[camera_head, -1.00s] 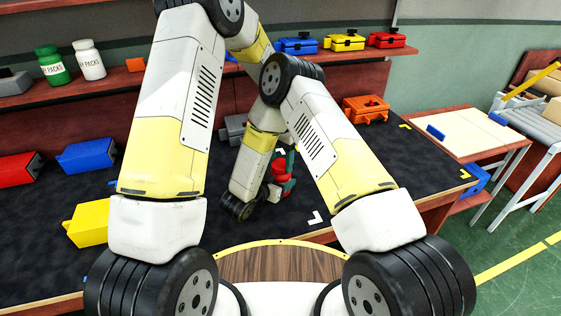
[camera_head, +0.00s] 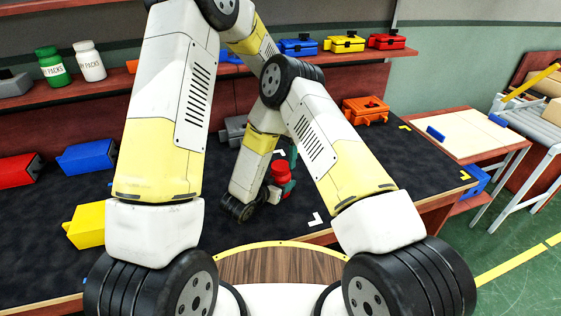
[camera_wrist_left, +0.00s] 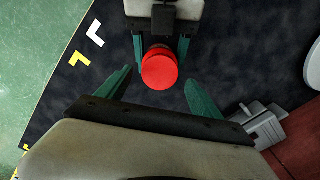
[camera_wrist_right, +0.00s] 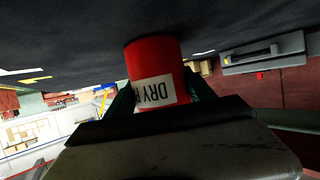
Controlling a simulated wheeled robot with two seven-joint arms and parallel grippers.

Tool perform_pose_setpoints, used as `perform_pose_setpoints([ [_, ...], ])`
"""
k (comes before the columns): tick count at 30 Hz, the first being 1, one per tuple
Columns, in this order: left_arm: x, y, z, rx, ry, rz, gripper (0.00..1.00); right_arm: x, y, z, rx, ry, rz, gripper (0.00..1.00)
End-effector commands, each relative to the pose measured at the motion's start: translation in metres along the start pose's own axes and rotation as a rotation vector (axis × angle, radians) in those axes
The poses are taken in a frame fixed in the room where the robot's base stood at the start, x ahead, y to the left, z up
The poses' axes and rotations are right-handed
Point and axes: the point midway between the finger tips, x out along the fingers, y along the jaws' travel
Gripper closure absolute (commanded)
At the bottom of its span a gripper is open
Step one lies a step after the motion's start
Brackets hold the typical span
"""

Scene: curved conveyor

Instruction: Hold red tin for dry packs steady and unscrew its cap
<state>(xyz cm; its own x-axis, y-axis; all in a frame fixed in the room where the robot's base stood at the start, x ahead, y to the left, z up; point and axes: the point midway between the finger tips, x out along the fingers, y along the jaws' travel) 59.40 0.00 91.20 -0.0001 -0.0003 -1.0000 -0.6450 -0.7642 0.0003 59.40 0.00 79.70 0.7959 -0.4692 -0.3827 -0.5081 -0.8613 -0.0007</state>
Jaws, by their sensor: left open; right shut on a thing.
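The red tin (camera_head: 275,191) stands on the dark table mat behind my arm links, its red cap (camera_head: 280,168) facing up. The right wrist view shows the tin (camera_wrist_right: 158,62) with a white "DRY" label, partly cut off. My right gripper (camera_wrist_right: 160,92) is shut on the tin's body, with a green finger on each side. My left gripper (camera_head: 291,156) is open at the tin, partly hidden by the right arm. In the left wrist view its green fingers are spread apart, and the round red top (camera_wrist_left: 160,69) lies between and beyond them, without visible contact.
An orange case (camera_head: 366,110) and a grey case (camera_wrist_left: 262,125) lie on the mat. Yellow (camera_head: 88,224), blue (camera_head: 86,156) and red (camera_head: 18,168) boxes lie at the left. Green and white jars (camera_head: 89,61) stand on the shelf.

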Motion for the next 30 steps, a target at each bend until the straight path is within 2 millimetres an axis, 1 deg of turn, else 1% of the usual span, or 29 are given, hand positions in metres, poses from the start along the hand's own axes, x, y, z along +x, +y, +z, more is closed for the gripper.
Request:
perform_pose_setpoints([
  [1, -0.007, 0.0, -0.001, 0.0, 0.003, -0.001, 0.24, 0.0, 0.0, 0.0, 0.0, 0.0, 0.0, 1.0],
  [2, -0.01, 0.0, -0.001, 0.0, 0.002, 0.0, 0.24, 0.0, 0.0, 0.0, 0.0, 0.0, 0.0, 1.0],
  [3, -0.013, 0.0, 0.0, 0.001, 0.001, 0.0, 0.27, 0.0, 0.0, 0.0, 0.0, 0.0, 0.0, 1.0],
  [7, -0.018, 0.0, 0.0, 0.047, 0.001, 0.0, 0.27, 0.0, 0.0, 0.0, 0.0, 0.0, 0.0, 1.0],
  [15, -0.041, 0.0, -0.001, 0.405, 0.002, -0.001, 0.27, 0.0, 0.0, 0.0, 0.0, 0.0, 0.0, 1.0],
  [19, -0.046, 0.0, 0.0, 0.522, 0.0, 0.0, 0.27, 0.0, 0.0, 0.0, 0.0, 0.0, 0.0, 1.0],
  [23, -0.039, 0.0, 0.001, 0.559, -0.003, 0.001, 0.27, 0.0, 0.0, 0.0, 0.0, 0.0, 0.0, 1.0],
  [30, -0.001, 0.001, 0.001, 0.558, -0.004, 0.002, 0.27, 0.0, 0.0, 0.0, 0.0, 0.0, 0.0, 1.0],
])
